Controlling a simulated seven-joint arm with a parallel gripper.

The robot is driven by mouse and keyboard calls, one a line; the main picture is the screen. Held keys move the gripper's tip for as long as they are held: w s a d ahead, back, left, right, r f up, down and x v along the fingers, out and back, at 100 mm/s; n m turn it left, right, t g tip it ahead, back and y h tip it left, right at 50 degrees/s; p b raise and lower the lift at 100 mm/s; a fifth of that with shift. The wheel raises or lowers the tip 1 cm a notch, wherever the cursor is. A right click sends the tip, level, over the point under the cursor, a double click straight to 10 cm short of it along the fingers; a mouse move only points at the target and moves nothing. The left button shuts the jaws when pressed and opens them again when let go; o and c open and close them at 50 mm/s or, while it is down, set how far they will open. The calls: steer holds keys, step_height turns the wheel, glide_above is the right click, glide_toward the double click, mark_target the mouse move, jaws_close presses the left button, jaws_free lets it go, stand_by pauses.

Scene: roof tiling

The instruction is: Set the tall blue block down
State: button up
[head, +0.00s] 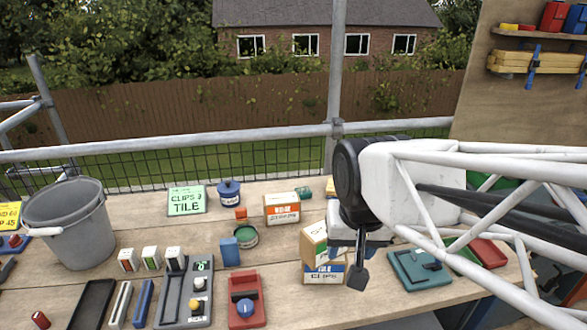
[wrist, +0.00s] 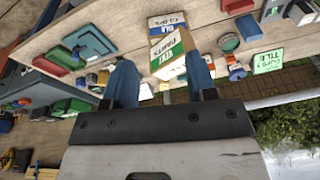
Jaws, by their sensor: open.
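The tall blue block (head: 230,251) stands upright on the wooden bench in the head view, just in front of a green open tin (head: 244,237). In the wrist view it seems to be the teal-blue block (wrist: 247,29) at upper right, beyond the tin. My gripper (head: 357,277) is well to the right of the block, beside stacked boxes; only one dark finger shows clearly there. In the wrist view my gripper (wrist: 162,85) has two bluish fingers wide apart with nothing held between them.
A clips box (head: 325,273) with a tan box (head: 314,242) on it stands close to my gripper. A blue pot (head: 228,193), green tile sign (head: 187,201), grey bucket (head: 70,226) and red device (head: 246,299) also stand on the bench. Some bench is clear between block and boxes.

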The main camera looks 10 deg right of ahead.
steer(key=shift+s+d+f+n, duration=0.1)
steer(key=shift+s+d+n, duration=0.2)
steer(key=shift+s, duration=0.3)
steer(key=shift+s+d+f+n, duration=0.15)
steer(key=shift+s+n, duration=0.15)
steer(key=shift+s, duration=0.35)
steer(key=shift+s+d+r+n, duration=0.1)
steer(key=shift+s+d+n, duration=0.2)
steer(key=shift+s, duration=0.3)
